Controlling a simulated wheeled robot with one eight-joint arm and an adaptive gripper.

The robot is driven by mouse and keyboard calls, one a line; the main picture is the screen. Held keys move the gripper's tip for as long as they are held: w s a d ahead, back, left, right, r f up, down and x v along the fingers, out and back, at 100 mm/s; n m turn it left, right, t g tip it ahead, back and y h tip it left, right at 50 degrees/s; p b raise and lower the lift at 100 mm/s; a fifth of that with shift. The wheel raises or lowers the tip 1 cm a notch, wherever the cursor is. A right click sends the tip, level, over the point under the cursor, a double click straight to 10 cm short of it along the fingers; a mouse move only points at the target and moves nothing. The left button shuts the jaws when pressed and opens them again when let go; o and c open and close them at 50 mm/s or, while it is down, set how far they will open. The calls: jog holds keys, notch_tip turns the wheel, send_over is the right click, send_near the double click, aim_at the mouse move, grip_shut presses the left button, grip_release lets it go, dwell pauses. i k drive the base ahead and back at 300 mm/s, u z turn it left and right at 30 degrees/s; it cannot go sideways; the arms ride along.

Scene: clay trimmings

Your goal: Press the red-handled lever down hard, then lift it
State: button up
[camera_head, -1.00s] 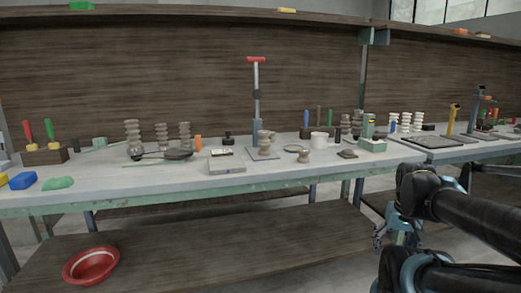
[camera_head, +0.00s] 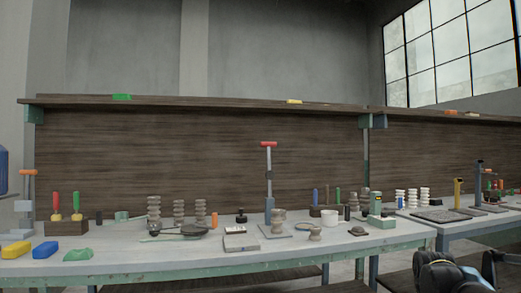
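The red-handled lever (camera_head: 268,172) stands upright near the middle of the long workbench (camera_head: 190,262). Its red crossbar grip (camera_head: 268,144) is at the top of a pale shaft, which rises from a blue-grey base. A light grey turned clay piece stands just in front of the base. My arm (camera_head: 450,272) shows only in part at the lower right corner, well away from the lever. My gripper's fingertips are not in the picture.
Left of the lever are a white scale-like box (camera_head: 240,238), a dark pan (camera_head: 180,230) and stacked grey clay pieces (camera_head: 154,212). A white cup (camera_head: 329,217) and a green device (camera_head: 377,208) stand to the right. A shelf (camera_head: 210,101) runs above the back board.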

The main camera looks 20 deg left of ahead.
aim_at(269, 175)
jog(key=k, duration=1)
jog(key=u, duration=0.65)
jog(key=i, duration=2)
jog(key=z, duration=0.65)
